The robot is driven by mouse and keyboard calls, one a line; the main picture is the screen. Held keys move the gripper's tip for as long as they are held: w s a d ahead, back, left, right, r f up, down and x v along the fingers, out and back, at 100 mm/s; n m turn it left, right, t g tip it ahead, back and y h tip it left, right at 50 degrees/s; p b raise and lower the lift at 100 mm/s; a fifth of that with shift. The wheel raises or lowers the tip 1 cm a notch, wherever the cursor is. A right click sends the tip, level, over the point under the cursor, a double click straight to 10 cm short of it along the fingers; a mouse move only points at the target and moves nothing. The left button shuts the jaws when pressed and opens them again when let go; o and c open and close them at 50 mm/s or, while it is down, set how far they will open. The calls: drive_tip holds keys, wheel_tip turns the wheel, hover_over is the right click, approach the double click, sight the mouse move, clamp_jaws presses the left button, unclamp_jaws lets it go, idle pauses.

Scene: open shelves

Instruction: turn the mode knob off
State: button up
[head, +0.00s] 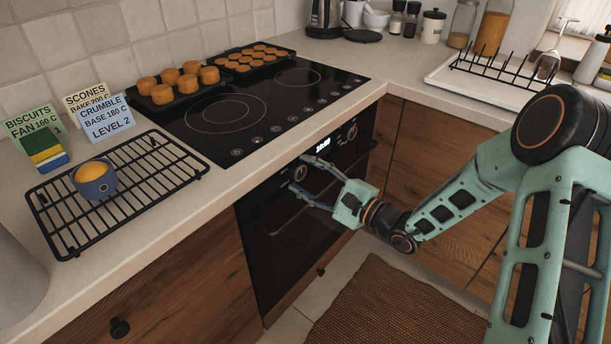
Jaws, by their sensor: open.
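The black oven (290,232) under the hob has a control panel with a lit clock display (323,145) and two round knobs. The left knob (299,173) is at my gripper's fingertips, and the right knob (352,131) is beyond the display. I cannot read any labels that tell which is the mode knob. My gripper (300,172) is open, with one finger above the left knob and one below it. I cannot tell whether the fingers touch it. The pointer position is too small to read.
The counter edge and hob (236,112) lie just above the panel. A black wire rack (150,176) holds a blue bowl (97,186). Trays of biscuits stand at the back, beside recipe cards (105,122). The floor before the oven has a brown mat (385,305).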

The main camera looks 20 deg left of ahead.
drive_tip(key=v, duration=1.2)
